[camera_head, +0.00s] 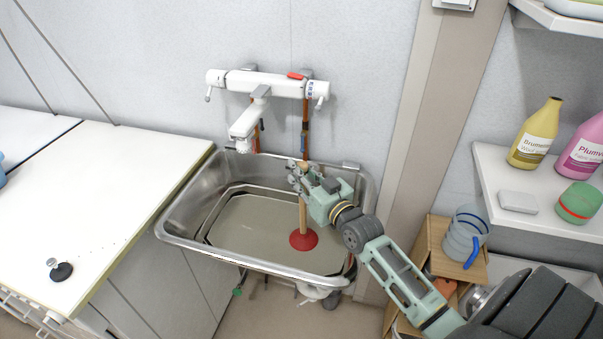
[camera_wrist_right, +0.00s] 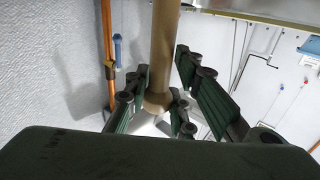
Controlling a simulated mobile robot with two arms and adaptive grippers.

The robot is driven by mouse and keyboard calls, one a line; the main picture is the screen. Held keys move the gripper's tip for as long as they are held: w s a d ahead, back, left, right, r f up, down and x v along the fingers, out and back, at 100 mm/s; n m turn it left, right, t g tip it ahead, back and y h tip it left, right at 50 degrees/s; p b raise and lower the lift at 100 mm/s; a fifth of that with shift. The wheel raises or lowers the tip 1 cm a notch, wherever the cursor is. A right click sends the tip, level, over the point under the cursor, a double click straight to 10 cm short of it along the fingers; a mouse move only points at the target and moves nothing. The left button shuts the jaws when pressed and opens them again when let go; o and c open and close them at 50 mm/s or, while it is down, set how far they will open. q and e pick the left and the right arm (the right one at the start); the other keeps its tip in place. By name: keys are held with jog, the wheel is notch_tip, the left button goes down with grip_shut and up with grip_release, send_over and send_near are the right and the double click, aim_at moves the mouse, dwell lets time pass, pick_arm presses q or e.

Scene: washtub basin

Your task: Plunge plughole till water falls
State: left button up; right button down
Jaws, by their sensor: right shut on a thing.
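The metal washtub basin (camera_head: 180,217) stands against the wall and holds murky grey water (camera_head: 250,225). A plunger with a red cup (camera_head: 304,240) and a wooden handle (camera_head: 302,215) stands nearly upright in the right part of the basin. The plughole is hidden; I cannot tell whether the cup covers it. My right gripper (camera_head: 302,180) is shut on the upper handle, above the basin. In the right wrist view the handle (camera_wrist_right: 163,50) runs between the fingers (camera_wrist_right: 160,105). My left gripper is not in view.
A white tap (camera_head: 262,90) hangs over the basin's back. A black stopper-like piece (camera_head: 60,270) lies on the white counter (camera_head: 110,185) at left. Bottles (camera_head: 535,135) stand on the right shelf, above a wooden stool (camera_head: 432,245) with a grey-blue bucket (camera_head: 464,238).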

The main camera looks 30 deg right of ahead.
jog(key=shift+f+b, duration=0.3)
jog(key=shift+b, duration=0.05)
jog(key=shift+s+f, duration=0.15)
jog(key=shift+f, duration=0.2)
jog(key=shift+r+p, duration=0.55)
jog(key=shift+p, duration=0.15)
jog(key=shift+r, duration=0.25)
